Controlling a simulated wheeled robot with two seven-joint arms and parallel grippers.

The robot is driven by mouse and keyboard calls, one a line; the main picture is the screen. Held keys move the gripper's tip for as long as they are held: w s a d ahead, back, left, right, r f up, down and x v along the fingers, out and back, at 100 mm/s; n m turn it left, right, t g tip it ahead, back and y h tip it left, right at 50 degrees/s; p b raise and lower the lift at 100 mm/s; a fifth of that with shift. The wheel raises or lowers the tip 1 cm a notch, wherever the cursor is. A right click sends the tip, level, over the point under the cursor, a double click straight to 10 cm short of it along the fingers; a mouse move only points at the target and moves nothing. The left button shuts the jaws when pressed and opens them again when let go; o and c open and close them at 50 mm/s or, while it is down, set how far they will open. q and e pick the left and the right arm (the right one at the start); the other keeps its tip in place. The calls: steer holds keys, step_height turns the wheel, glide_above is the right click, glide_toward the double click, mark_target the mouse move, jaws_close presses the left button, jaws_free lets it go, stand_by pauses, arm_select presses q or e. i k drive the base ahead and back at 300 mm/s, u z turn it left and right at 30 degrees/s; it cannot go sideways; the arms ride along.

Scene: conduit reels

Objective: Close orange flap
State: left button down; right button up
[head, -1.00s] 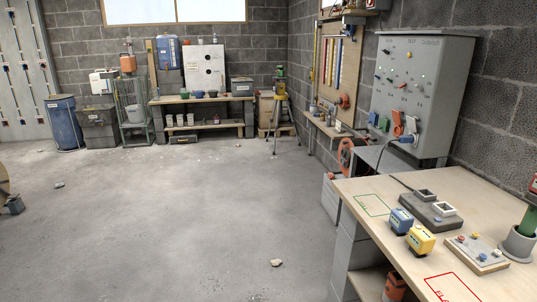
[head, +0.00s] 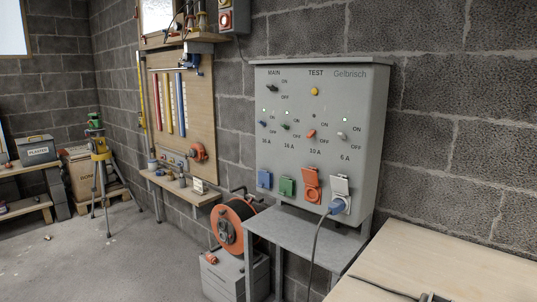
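The orange flap (head: 311,177) belongs to the orange socket (head: 312,194) low on the front of the grey electrical panel (head: 322,135). The flap is raised and the round socket face shows below it, with no plug in it. To its right, a white flap (head: 341,183) is raised over a socket with a blue plug (head: 337,206) in it. The blue flap (head: 264,179) and the green flap (head: 287,187) to the left look shut. Neither of my grippers is in view.
A grey shelf table (head: 305,231) stands below the panel, and a dark cable (head: 315,250) hangs from the blue plug. An orange cable reel (head: 232,226) stands at left on a grey block. A wooden worktop (head: 440,265) fills the lower right.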

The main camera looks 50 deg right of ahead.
mark_target(310, 177)
steer(key=i, duration=1.25)
steer(key=z, duration=2.4)
